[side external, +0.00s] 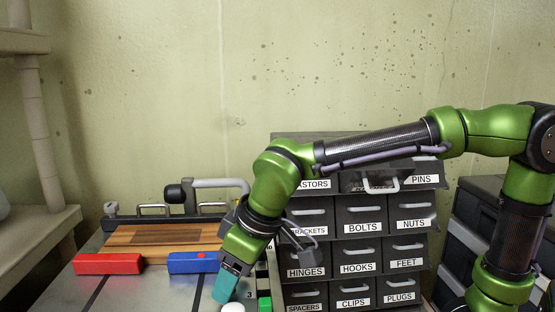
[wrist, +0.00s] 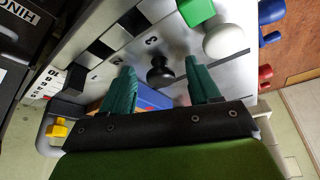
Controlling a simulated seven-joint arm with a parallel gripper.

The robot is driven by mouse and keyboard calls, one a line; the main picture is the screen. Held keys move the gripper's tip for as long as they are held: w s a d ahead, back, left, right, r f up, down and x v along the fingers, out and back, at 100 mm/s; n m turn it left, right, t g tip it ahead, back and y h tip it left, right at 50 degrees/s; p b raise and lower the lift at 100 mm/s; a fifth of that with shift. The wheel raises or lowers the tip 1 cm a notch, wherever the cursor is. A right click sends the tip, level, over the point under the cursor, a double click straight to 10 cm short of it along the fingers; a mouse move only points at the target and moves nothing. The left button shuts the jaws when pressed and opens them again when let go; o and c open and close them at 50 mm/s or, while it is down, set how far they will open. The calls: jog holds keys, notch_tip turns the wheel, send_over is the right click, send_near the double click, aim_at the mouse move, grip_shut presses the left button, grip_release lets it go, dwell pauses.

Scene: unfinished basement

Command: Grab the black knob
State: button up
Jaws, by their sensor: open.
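In the wrist view the black knob (wrist: 159,73) stands on a grey metal panel, near the printed digit 3. My gripper (wrist: 160,64) is open, with one teal finger on each side of the knob in the picture. There are visible gaps between the knob and both fingers, and I cannot tell the height difference. In the side external view my gripper (side external: 225,290) points down over the panel, and the black knob cannot be made out there.
A white round knob (wrist: 224,41) and a green block (wrist: 196,11) sit close to the right finger. A blue block (wrist: 150,97) shows behind the fingers. In the side external view, a red block (side external: 108,263) lies left, and labelled drawers (side external: 358,215) stand right of my gripper.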

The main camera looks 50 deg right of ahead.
jog(key=shift+w+f, duration=0.1)
jog(key=shift+f, duration=0.1)
jog(key=c, duration=1)
jog(key=shift+c, duration=0.2)
